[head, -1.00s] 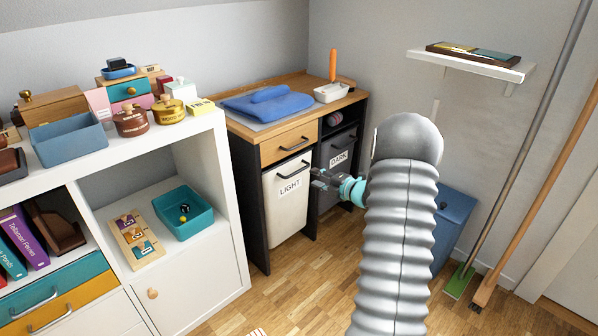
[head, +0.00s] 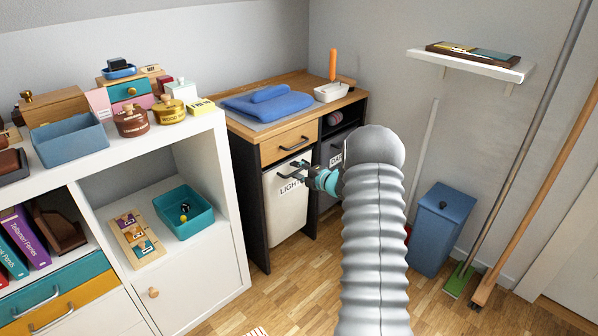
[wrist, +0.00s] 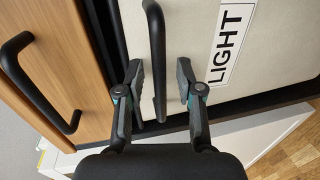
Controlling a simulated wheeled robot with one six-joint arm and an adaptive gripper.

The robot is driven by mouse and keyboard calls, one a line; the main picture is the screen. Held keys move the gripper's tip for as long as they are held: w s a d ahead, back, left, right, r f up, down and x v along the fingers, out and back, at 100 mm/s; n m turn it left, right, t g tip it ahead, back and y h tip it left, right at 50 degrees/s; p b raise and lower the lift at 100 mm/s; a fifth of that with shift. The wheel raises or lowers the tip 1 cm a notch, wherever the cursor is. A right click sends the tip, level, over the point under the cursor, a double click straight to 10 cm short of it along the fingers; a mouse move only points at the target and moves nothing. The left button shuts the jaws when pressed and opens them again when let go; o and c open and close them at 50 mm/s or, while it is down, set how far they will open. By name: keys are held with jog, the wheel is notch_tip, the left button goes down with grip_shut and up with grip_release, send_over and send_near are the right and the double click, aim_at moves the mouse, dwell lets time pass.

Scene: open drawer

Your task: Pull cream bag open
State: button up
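The cream bag (head: 286,218) is the left front of the low cabinet, marked LIGHT, and sits flush in its frame. Its black bar handle (wrist: 156,60) runs up the middle of the wrist view. My gripper (head: 298,168) is at the top of the bag's front in the head view and hides part of the label. In the wrist view my gripper (wrist: 159,72) is open, one finger on each side of the handle, with gaps between. The cream bag also shows in the wrist view (wrist: 270,60).
A wooden drawer (head: 288,141) with a black handle (wrist: 40,85) is above the bag. The dark bag (head: 333,148) is to the right. A white shelf unit (head: 226,200) stands close on the left. A blue bin (head: 440,228) and brooms stand right; floor (head: 285,290) in front is clear.

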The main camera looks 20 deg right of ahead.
grip_shut()
